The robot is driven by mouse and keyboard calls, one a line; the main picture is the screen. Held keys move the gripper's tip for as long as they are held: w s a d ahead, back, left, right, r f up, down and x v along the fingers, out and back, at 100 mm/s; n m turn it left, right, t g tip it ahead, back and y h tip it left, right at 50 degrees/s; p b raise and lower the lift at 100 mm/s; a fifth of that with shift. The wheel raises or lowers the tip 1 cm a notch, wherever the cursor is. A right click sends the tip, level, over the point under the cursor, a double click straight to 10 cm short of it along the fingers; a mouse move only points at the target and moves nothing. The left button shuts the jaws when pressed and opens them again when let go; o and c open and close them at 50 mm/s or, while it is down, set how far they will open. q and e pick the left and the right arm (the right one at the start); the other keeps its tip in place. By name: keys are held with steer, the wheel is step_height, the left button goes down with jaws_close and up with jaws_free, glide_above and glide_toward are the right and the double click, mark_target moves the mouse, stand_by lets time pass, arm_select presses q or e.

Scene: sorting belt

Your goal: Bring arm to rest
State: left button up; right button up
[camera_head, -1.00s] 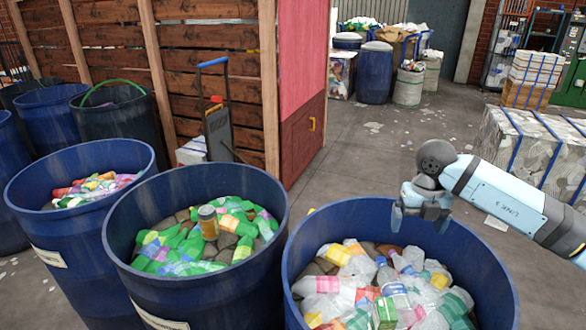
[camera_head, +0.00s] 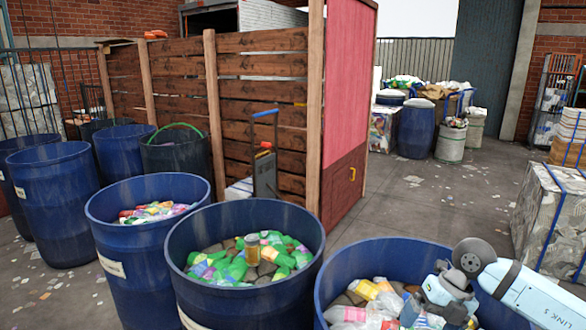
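My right arm comes in from the right edge. Its gripper (camera_head: 440,305) hangs over the right blue barrel (camera_head: 335,277), which holds clear and coloured bottles. The fingertips are small and dark against the bottles, so I cannot tell whether they are open or shut. My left arm and gripper are not in view. The middle blue barrel (camera_head: 190,292) holds green bottles with an amber jar (camera_head: 252,248) on top. The left blue barrel (camera_head: 125,240) holds pink, green and white bottles.
More blue barrels (camera_head: 62,205) and a dark bin with a green handle (camera_head: 176,155) stand at the left. A wooden partition (camera_head: 265,65) with a red end panel (camera_head: 350,90) rises behind the barrels. A strapped bale (camera_head: 548,225) is at the right. Littered floor (camera_head: 440,200) lies open between.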

steer(key=s+a+r+m+t+y+p, duration=0.25)
steer(key=s+a+m+t+y, duration=0.2)
steer(key=a+y, duration=0.35)
steer(key=s+a+r+m+t+y+p, duration=0.1)
steer(key=s+a+m+t+y+p, duration=0.2)
steer(key=a+m+t+y, duration=0.45)
arm_select(q)
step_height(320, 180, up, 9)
steer(key=p, duration=0.4)
arm_select(e)
steer(key=s+d+f+m+h, duration=0.4)
steer(key=s+f+m+h, duration=0.4)
steer(key=f+m, duration=0.2)
steer(key=s+d+f+m+h, duration=0.4)
steer(key=s+f+m+h, duration=0.3)
steer(key=f+m+h, duration=0.25)
arm_select(q)
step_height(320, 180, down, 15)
steer(key=b, duration=1.8)
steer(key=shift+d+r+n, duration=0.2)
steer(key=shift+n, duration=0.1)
arm_select(e)
step_height(320, 180, down, 15)
steer(key=s+a+y, duration=0.1)
steer(key=a, duration=0.1)
steer(key=shift+r+m+g, duration=0.15)
steer(key=shift+m+g, duration=0.15)
steer(key=shift+m, duration=0.05)
